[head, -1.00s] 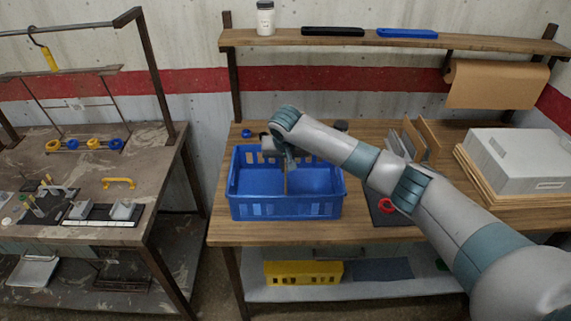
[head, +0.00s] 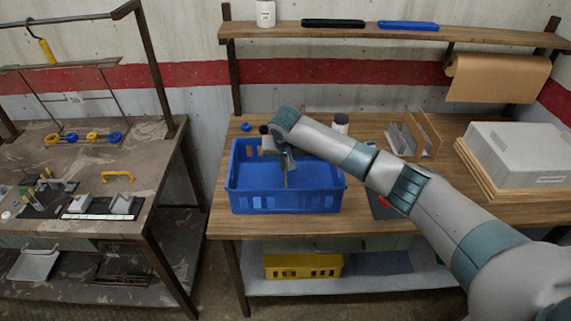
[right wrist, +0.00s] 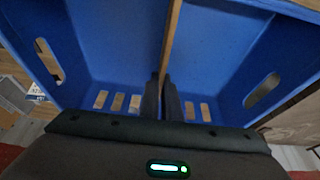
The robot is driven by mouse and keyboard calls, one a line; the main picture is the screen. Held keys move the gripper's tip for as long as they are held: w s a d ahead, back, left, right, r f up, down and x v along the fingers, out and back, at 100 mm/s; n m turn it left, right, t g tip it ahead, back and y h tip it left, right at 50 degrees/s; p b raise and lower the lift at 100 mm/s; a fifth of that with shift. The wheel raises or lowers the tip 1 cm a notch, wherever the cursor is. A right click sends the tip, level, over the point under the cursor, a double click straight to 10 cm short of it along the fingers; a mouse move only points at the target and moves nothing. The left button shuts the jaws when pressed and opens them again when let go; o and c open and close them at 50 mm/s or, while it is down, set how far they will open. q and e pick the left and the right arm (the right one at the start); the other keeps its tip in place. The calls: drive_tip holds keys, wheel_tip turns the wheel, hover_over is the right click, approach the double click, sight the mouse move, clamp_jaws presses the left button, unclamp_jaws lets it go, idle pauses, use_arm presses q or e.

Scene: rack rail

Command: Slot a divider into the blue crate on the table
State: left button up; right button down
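The blue crate (head: 285,201) stands on the wooden table in the head view, open side up. My right gripper (head: 287,163) reaches down over its middle. In the right wrist view its two dark fingers (right wrist: 162,98) are close together on either side of a thin tan divider (right wrist: 171,38). The divider stands on edge inside the crate, running between its two halves. In the head view only a thin strip of it (head: 286,180) shows below the gripper. Whether its lower edge is fully seated cannot be seen. My left gripper is out of view.
More dividers stand in a rack (head: 412,137) right of the crate. A grey box (head: 517,152) lies at the right. A cluttered second bench (head: 95,185) stands left.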

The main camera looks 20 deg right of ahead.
drive_tip(key=c, duration=1.9)
unclamp_jaws()
drive_tip(key=b+v, duration=0.4)
drive_tip(key=v, duration=1.3)
drive_tip(key=shift+r+b, duration=0.2)
drive_tip(key=shift+b, duration=0.1)
drive_tip(key=shift+a, duration=0.1)
